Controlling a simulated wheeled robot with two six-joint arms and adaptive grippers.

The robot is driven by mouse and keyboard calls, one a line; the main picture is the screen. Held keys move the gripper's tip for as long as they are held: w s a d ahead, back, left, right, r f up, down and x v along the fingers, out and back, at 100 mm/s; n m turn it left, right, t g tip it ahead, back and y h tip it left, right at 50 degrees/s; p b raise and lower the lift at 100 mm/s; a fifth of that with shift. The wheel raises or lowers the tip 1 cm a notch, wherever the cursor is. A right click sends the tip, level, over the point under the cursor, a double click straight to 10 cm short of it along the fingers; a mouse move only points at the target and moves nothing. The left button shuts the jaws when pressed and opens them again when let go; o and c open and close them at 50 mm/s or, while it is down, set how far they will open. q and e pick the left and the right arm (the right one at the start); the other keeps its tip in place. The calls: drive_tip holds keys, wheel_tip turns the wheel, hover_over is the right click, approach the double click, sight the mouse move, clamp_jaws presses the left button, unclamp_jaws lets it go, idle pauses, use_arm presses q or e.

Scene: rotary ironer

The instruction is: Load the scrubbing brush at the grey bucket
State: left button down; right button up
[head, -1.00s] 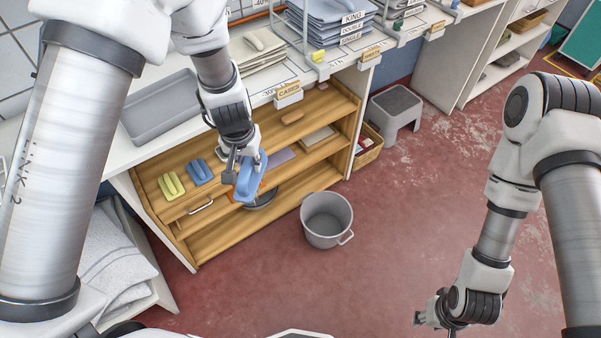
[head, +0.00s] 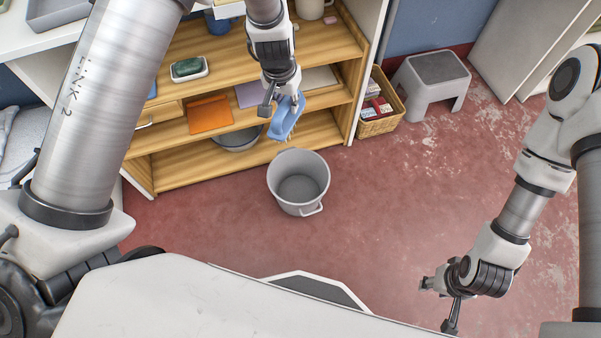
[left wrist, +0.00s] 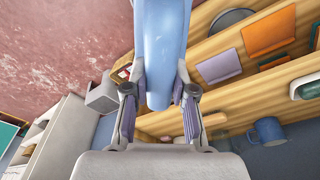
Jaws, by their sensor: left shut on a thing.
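The scrubbing brush (head: 285,117) is blue and hangs from my left gripper (head: 282,99), which is shut on it. The brush is up in the air, seen above and behind the bucket's far rim in the head view. It also fills the top middle of the left wrist view (left wrist: 163,45), between the two fingers (left wrist: 158,95). The grey bucket (head: 299,180) stands upright on the red floor in front of the shelves, its handle toward the lower right. Its inside looks grey, and I cannot tell whether it holds water. My right gripper (head: 441,300) is low at the right, apart from everything; its jaw opening is unclear.
The wooden shelf unit (head: 180,165) holds an orange cloth (head: 209,115), a grey basin (head: 238,139) and a green soap in a dish (head: 187,69). A wicker basket (head: 381,122) and a grey step stool (head: 431,82) stand right of it. Floor around the bucket is clear.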

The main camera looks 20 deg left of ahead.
use_arm(q)
drive_tip(key=w+f+b, duration=0.3)
drive_tip(key=f+b, duration=1.7)
drive_tip(key=f, duration=0.7)
drive_tip(key=w+f+m+b, duration=0.1)
drive_tip(key=w+f+b, duration=0.2)
drive_tip(key=f+b, duration=1.6)
drive_tip(key=shift+d+f+b, duration=0.35)
drive_tip(key=shift+d+f, duration=0.1)
drive_tip(key=shift+f, duration=3.4)
